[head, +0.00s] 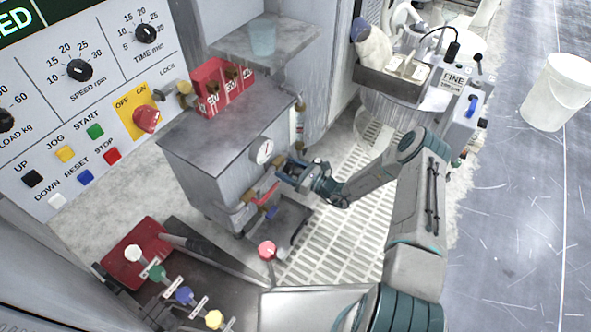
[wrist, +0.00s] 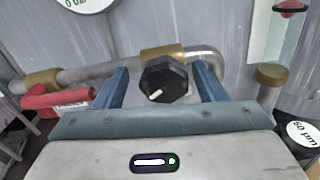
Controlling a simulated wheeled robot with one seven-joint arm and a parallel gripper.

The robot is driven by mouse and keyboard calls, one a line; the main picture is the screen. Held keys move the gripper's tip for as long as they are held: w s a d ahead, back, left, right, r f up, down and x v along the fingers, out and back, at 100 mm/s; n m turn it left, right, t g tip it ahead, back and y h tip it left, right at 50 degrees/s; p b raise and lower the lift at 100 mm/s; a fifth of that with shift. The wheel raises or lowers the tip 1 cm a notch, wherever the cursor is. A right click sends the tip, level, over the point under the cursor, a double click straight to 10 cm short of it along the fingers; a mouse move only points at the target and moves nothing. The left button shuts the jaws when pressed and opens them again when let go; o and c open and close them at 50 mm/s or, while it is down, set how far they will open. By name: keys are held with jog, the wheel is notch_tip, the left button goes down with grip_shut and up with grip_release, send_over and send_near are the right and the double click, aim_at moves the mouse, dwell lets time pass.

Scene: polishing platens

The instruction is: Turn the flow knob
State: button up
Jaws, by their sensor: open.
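The flow knob (wrist: 164,82) is a black faceted knob with a white pointer mark, on a brass fitting of a grey pipe, in the wrist view. The mark points to the lower left. My gripper (wrist: 161,70) has its two blue fingers apart, one on each side of the knob, with a visible gap on both sides. In the head view my gripper (head: 286,170) is at the front of the grey cabinet (head: 215,140), by the pipework, and hides the knob there.
A red lever (wrist: 57,98) is left of the knob, and a gauge (head: 262,152) is above the pipe.

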jog(key=p+v, duration=0.3)
jog(key=v, duration=1)
jog(key=shift+s+d+p, duration=0.25)
jog(key=shift+d+p, duration=0.1)
jog(key=shift+p, duration=0.05)
jog(key=s+a+r+n+g+h+p, duration=0.15)
jog(key=r+n+g+p, duration=0.3)
jog(key=r, duration=0.75)
jog(key=s+r+n+g+h+p, duration=0.1)
jog(key=s+r+n+g+p, duration=0.35)
jog(key=r, duration=0.65)
jog(key=s+a+r+n+g+h+p, duration=0.1)
jog(key=r+n+g+p, duration=0.35)
jog(key=r, duration=0.75)
jog(key=s+d+r+n+t+h+p, duration=0.2)
jog(key=s+r+n+h+p, duration=0.1)
jog(key=r, duration=0.9)
jog(key=s+d+r+n+t+h+p, duration=0.2)
jog(key=s+r+n+h+p, duration=0.2)
jog(key=s+r+p, duration=0.4)
jog(key=s+d+r+n+t+h+p, duration=0.2)
jog(key=s+r+n+h+p, duration=0.2)
jog(key=r, duration=1.3)
jog(key=s+n+p, duration=0.1)
jog(key=s+p, duration=0.1)
jog(key=s, duration=0.1)
jog(key=shift+d, duration=0.2)
jog(key=shift+h, duration=0.25)
jog(key=shift+c, duration=0.2)
